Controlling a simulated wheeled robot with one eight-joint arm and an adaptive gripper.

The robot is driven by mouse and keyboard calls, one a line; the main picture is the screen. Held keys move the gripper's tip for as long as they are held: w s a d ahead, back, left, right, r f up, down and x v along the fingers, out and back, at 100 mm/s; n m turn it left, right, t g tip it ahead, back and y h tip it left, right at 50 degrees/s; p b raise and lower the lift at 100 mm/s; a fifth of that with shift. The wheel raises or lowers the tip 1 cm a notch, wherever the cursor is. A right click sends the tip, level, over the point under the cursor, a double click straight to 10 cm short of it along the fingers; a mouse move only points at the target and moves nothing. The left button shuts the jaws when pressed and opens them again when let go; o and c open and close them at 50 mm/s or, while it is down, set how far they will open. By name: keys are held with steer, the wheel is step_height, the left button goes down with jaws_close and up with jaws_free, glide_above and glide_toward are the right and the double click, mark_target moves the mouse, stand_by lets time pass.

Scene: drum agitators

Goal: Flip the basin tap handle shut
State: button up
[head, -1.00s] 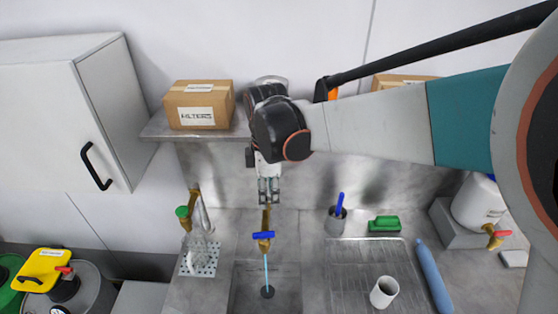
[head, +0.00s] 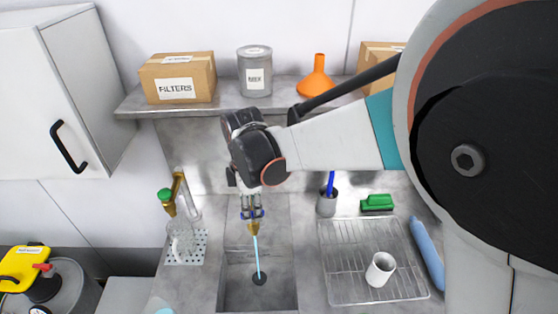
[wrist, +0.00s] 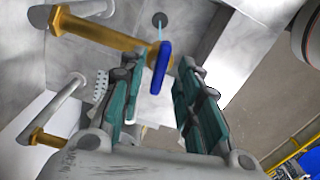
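The basin tap (head: 253,230) is brass with a blue bar handle, and a thin water stream (head: 257,258) runs from it into the sink basin (head: 281,283). My gripper (head: 252,213) is right over the tap, with fingers pointing down. Blue bits of the handle show around the fingertips; the rest is hidden. In the wrist view the blue handle (wrist: 161,68) lies between the spread fingertips of my gripper (wrist: 159,64), with gaps showing on both sides. The tap's brass body (wrist: 100,34) passes at upper left. My gripper is open and holds nothing.
A green-handled tap (head: 166,196) and a glass vessel (head: 182,238) stand left of the basin. On the right are a wire rack (head: 340,262) with a white cup (head: 380,269), and a brush pot (head: 326,203). A shelf (head: 225,103) with boxes runs behind my arm.

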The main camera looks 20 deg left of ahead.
steer(key=shift+f, duration=0.45)
steer(key=shift+c, duration=0.2)
jaws_close()
steer(key=shift+b, duration=0.3)
steer(key=shift+m, duration=0.5)
steer(key=shift+m+b, duration=0.4)
